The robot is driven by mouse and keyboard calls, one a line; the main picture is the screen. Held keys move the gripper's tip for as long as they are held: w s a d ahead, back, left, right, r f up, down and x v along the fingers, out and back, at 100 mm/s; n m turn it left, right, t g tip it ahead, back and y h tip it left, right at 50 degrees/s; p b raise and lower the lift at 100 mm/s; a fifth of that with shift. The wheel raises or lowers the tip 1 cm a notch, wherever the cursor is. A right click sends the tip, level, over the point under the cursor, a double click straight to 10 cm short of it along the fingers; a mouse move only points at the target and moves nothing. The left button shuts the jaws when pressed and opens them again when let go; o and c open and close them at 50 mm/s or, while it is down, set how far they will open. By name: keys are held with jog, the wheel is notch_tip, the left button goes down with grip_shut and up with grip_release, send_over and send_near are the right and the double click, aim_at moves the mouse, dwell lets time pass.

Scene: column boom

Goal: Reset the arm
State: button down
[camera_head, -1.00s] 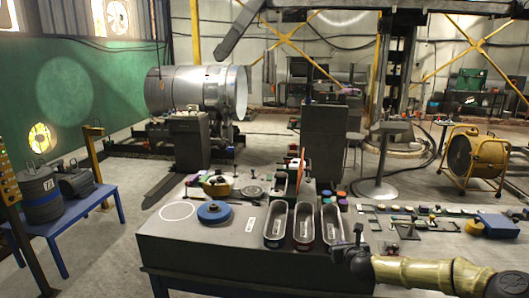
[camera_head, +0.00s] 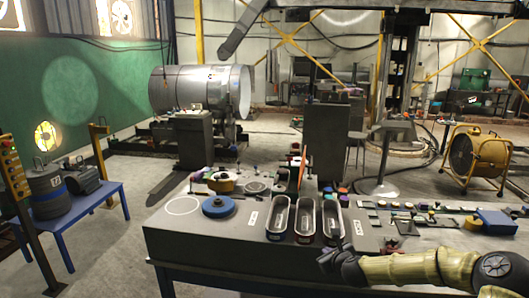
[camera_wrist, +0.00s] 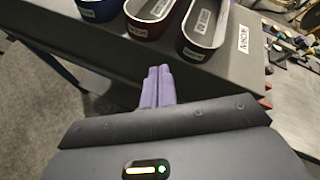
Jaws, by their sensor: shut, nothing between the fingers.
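My gripper (camera_head: 328,262) is at the front edge of the dark workbench (camera_head: 200,243), at the lower right of the head view, in front of the oblong bins. The wrist view shows its two purple fingers (camera_wrist: 160,84) pressed together with nothing between them. They point toward the bench's front side, below the bins. My yellow-banded arm runs from the gripper to the lower right corner of the head view.
Three oblong bins, a left one (camera_head: 279,218), a middle one (camera_head: 305,220) and a right one (camera_head: 332,222), stand near the gripper. A blue disc (camera_head: 218,207) lies farther left. Small parts and a blue box (camera_head: 495,220) lie at right.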

jog(key=s+a+f+n+g+y, duration=0.1)
jog(key=s+a+n+g, duration=0.2)
jog(key=s+a+n, duration=0.35)
jog(key=s+a+f+n+g, duration=0.1)
jog(key=s+a+n+g, duration=0.15)
jog(key=s+n, duration=0.6)
jog(key=s+d+r+n+g+h, duration=0.1)
jog(key=s+d+r+n+g, duration=0.1)
jog(key=s+n, duration=0.5)
jog(key=s+d+r+n+g+h, duration=0.1)
jog(key=s+d+r+n+g, duration=0.1)
jog(key=s+n, duration=0.6)
jog(key=s+r, duration=0.1)
jog(key=s, duration=0.4)
jog(key=shift+r, duration=0.35)
jog(key=shift+a, duration=0.1)
